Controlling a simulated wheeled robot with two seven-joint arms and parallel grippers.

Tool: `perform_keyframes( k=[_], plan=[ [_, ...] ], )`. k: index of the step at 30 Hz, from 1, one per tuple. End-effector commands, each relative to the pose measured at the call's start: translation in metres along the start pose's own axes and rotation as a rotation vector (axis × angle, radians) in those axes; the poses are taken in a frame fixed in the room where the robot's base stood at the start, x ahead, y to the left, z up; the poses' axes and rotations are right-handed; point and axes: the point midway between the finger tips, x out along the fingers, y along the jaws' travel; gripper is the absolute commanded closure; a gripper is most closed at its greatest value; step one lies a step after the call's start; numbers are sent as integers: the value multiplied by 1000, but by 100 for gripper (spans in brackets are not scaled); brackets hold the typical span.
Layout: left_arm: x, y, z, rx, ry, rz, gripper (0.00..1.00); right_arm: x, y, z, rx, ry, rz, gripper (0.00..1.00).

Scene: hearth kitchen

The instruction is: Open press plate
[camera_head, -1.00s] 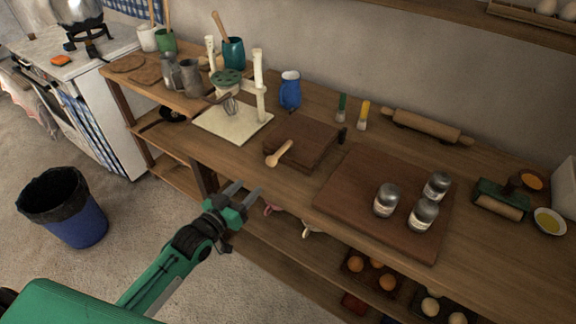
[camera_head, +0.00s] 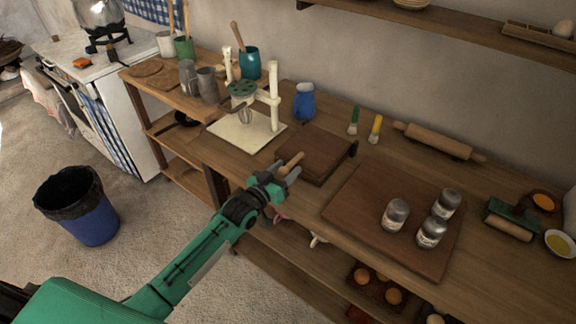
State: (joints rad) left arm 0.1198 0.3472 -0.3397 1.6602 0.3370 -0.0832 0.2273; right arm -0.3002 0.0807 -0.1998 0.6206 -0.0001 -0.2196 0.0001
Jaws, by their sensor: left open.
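The wooden press (camera_head: 318,152) lies on the counter with its dark square plate flat and closed. Its light wooden handle (camera_head: 291,163) sticks out from the plate's near-left edge, and a dark fitting shows at its far-right edge. My left gripper (camera_head: 287,176) is open at the counter's front edge. Its fingers are at the handle, seemingly one on each side of it. The fingers hide part of the handle, and I cannot tell whether they touch it. My right gripper is not in view.
A white stand with posts (camera_head: 250,128) is left of the press, and a blue jug (camera_head: 304,101) is behind it. A large board (camera_head: 370,236) with metal-lidded jars is to the right. A shelf with eggs (camera_head: 375,285) is below. A blue bin (camera_head: 88,214) stands on the floor.

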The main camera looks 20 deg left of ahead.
Motion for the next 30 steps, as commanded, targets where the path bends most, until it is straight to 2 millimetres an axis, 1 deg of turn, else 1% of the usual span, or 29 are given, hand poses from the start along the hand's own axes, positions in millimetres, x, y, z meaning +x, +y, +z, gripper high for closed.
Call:
perform_keyframes(
  k=[1, 3, 6, 15, 17, 18, 20, 21, 23, 30],
  plan=[
    [6, 0, -1, 0, 1, 0, 50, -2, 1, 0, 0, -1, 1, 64],
    [10, 0, -1, 0, 1, 0, 50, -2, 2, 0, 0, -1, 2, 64],
    [14, 0, 0, 0, 0, 0, 50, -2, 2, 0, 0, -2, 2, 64],
    [16, 0, 0, 0, 0, 0, 50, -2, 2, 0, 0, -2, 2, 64],
    [16, 0, 0, 0, 0, 0, 62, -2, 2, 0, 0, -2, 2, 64],
    [16, 0, 0, 0, 0, 0, 69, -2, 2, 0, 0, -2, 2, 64],
    [16, 0, 0, 0, 0, 0, 81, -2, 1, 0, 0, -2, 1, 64],
    [16, 0, 0, 0, -1, 0, 89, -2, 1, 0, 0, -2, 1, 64],
    [16, 0, 0, 0, 0, 0, 100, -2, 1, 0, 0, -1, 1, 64],
    [16, 1, -3, 0, -7, -1, 100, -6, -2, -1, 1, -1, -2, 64]
  ],
)
